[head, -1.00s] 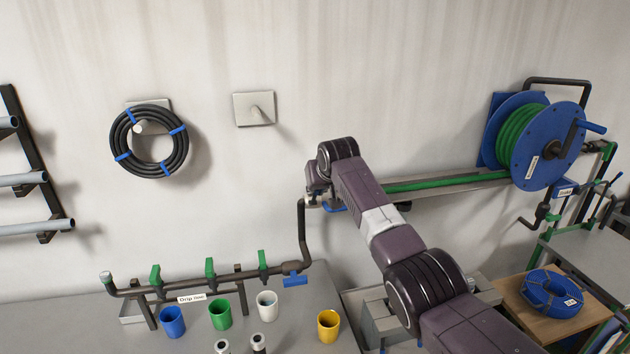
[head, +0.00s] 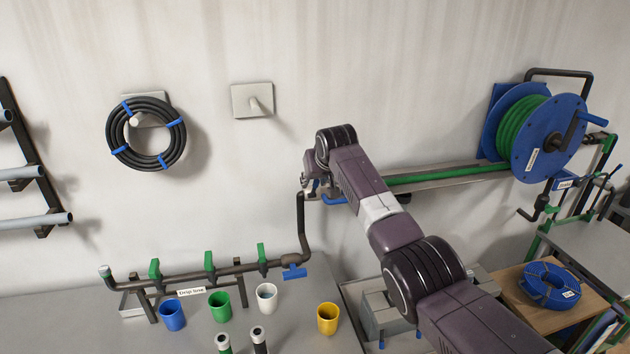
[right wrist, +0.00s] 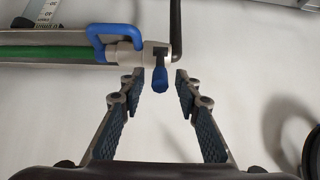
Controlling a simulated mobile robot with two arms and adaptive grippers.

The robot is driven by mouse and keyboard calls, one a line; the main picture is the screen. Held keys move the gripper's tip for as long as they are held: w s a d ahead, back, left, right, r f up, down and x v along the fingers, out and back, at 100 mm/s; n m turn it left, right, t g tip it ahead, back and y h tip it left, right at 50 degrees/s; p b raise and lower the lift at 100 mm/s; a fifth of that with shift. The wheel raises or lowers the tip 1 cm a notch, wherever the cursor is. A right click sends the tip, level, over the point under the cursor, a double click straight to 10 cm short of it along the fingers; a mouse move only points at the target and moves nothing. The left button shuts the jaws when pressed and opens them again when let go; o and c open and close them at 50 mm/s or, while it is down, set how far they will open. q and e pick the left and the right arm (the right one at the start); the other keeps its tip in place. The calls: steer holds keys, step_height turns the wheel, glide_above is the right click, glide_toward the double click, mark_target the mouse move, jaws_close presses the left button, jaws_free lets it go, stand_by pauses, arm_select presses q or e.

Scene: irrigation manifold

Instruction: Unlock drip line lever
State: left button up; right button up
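The drip line pipe (head: 225,268) runs along the bench, carries several green levers and a blue handle (head: 293,272), and rises at its right end. At the top, by the green hose (head: 450,174), my right gripper (head: 308,187) is at a fitting. In the right wrist view my right gripper (right wrist: 156,90) is open, its fingers either side of a small blue lever (right wrist: 160,76) with a visible gap each side. The lever sits on a white fitting (right wrist: 128,53) with a larger blue loop handle (right wrist: 113,40). My left gripper is not in view.
Several cups stand on the bench, including a yellow cup (head: 328,318). A black hose coil (head: 147,134) hangs on the wall. A blue reel (head: 548,140) is at the right. The wall around the fitting is mostly bare.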

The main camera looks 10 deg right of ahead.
steer(key=v, duration=1.2)
